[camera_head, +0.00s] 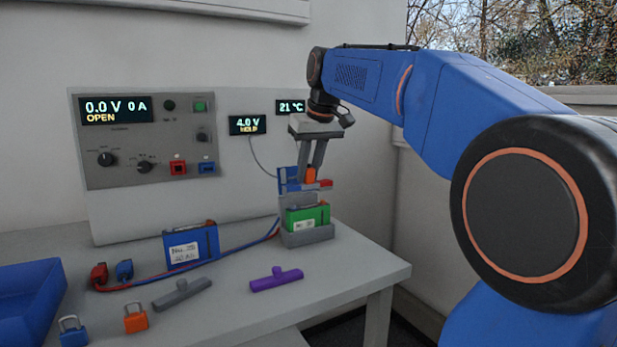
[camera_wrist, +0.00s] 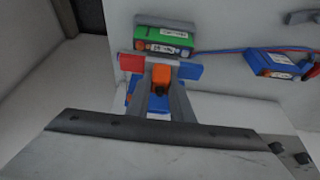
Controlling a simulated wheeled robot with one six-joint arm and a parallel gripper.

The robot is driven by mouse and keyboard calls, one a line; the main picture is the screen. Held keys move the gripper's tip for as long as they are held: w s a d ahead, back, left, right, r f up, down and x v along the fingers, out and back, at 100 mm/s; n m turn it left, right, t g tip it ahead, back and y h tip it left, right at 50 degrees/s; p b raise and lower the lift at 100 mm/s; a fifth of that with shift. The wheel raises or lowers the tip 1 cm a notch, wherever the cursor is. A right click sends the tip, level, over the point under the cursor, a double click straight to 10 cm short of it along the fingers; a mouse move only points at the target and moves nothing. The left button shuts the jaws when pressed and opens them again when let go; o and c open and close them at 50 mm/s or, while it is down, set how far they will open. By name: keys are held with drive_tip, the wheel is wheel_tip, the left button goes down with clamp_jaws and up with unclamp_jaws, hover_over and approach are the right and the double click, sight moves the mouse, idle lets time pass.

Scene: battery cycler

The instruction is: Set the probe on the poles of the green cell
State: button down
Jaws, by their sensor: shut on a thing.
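The green cell (camera_head: 307,217) stands upright in a grey cradle (camera_head: 308,238) at the right end of the bench. It also shows in the wrist view (camera_wrist: 163,38), with a white label. The probe has an orange grip (camera_head: 310,175) and a crossbar with a red end (camera_head: 326,184) and a blue end. In the wrist view the red end (camera_wrist: 131,63) is left and the blue end (camera_wrist: 189,71) right. My gripper (camera_head: 312,168) is shut on the orange grip (camera_wrist: 160,76), above the cell. Whether the probe touches the cell's poles is unclear.
A blue cell (camera_head: 190,244) stands left of the cradle, with red and blue leads running past it. A purple piece (camera_head: 276,280), a grey piece (camera_head: 182,294), padlocks (camera_head: 136,318) and a blue bin (camera_head: 32,300) lie nearer. The meter (camera_head: 248,124) reads 4.0 V HOLD.

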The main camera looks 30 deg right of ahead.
drive_tip(key=shift+r, duration=2.1)
idle(1.1)
